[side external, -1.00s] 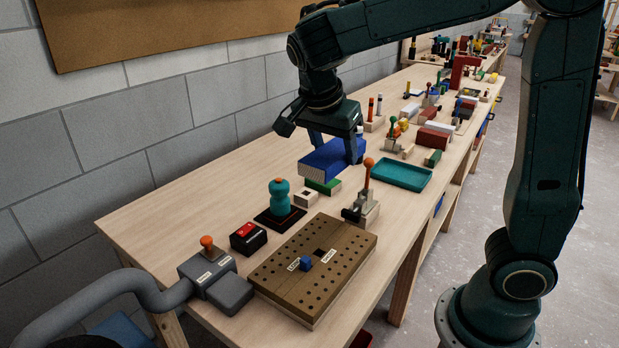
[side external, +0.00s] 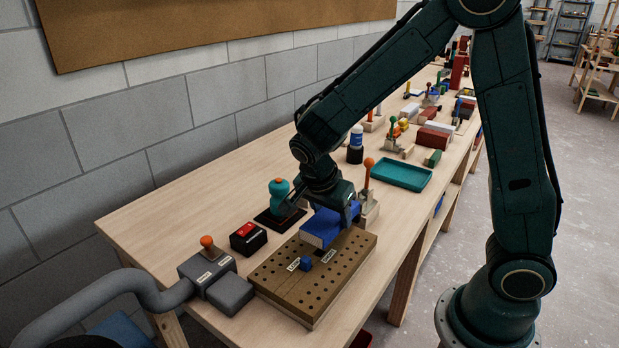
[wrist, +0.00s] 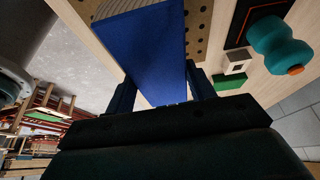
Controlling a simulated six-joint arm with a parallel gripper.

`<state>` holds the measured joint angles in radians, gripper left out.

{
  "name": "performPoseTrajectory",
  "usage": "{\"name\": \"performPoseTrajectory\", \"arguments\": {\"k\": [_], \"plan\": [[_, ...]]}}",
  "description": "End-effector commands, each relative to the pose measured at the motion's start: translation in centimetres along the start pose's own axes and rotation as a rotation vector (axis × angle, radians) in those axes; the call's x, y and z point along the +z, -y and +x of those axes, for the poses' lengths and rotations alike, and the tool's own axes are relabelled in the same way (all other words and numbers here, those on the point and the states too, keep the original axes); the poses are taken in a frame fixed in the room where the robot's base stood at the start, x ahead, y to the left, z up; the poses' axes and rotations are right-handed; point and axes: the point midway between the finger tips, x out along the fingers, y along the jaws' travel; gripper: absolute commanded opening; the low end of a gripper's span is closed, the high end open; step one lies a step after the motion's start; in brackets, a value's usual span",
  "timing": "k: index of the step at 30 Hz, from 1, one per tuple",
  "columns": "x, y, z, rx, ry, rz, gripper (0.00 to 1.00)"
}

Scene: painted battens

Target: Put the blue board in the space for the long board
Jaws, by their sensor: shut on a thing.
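My gripper (side external: 332,207) is shut on the blue board (side external: 320,230), a flat block with a pale wood end. The board is over the far part of the brown perforated base (side external: 285,289); I cannot tell whether they touch. The base bears two small white labels (side external: 328,256), too small to read, with a small blue block (side external: 305,264) between them. The blue board hides the base's far part. In the wrist view the blue board (wrist: 155,45) runs up between the two fingers, with a strip of the perforated base (wrist: 197,25) beside it.
A teal knobbed piece (side external: 279,192) on a dark plate stands close left of my gripper. An orange-knobbed lever (side external: 368,170) stands close behind right. A black box with a red top (side external: 247,238) and a grey clamp (side external: 207,268) are left. A teal tray (side external: 404,175) lies farther back.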

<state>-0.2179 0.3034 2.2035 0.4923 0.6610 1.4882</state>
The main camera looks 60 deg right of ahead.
Motion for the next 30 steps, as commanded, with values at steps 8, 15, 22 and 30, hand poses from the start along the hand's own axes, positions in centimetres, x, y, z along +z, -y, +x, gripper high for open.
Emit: {"name": "performPoseTrajectory", "arguments": {"k": [8, 15, 22, 30], "plan": [[0.2, 0.0, 0.5, 0.001, -0.001, -0.001, 0.29], [1.1, -0.1, 2.8, 0.004, -0.001, -0.002, 0.29], [1.7, 0.0, 4.1, 0.000, 0.001, -0.001, 0.29], [1.7, 0.0, 4.1, 0.000, 0.001, -0.001, 0.29]]}}
